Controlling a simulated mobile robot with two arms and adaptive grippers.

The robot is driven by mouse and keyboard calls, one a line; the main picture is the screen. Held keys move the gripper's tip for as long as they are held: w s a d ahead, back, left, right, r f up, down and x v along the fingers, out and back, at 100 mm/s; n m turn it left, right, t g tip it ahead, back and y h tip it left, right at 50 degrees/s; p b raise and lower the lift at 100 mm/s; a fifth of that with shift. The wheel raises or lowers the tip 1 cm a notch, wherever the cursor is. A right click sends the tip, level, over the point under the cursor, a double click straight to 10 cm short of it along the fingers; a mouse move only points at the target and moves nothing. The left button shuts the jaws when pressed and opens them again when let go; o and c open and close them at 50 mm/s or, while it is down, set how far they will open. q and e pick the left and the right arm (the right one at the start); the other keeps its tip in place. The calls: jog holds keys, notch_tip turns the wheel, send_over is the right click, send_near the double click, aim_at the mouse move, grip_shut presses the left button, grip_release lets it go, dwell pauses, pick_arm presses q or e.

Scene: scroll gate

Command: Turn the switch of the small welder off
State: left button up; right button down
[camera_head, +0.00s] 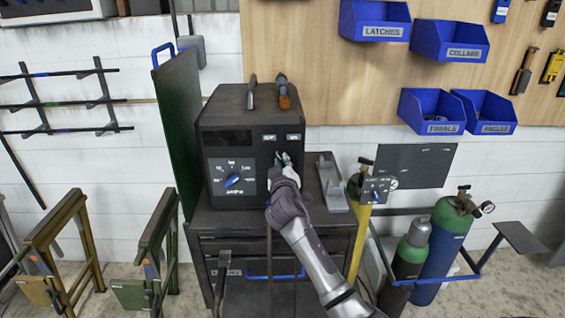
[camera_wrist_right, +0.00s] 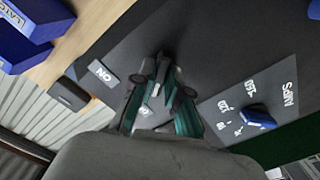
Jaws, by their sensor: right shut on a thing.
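The small welder (camera_head: 215,140) is a dark box on a dark cart, with an amps dial on its front. Two small labels sit at the upper right of its front; the ON label (camera_wrist_right: 102,73) is readable in the right wrist view. My right gripper (camera_head: 281,160) is at the panel just below these labels. Its fingers (camera_wrist_right: 162,85) are shut on the switch, which is mostly hidden between the fingertips, so I cannot tell its position. The blue amps knob (camera_head: 233,181) is left of the gripper and apart from it. My left gripper is not in view.
A grey bracket (camera_head: 332,185) is on the cart to the right. Gas cylinders (camera_head: 445,240) stand further right, with a small dial panel (camera_head: 377,190) nearby. A green panel (camera_head: 177,125) stands close on the left.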

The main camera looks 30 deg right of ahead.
jog(key=shift+n, duration=0.5)
jog(key=c, duration=1.2)
grip_release()
jog(key=v, duration=1.2)
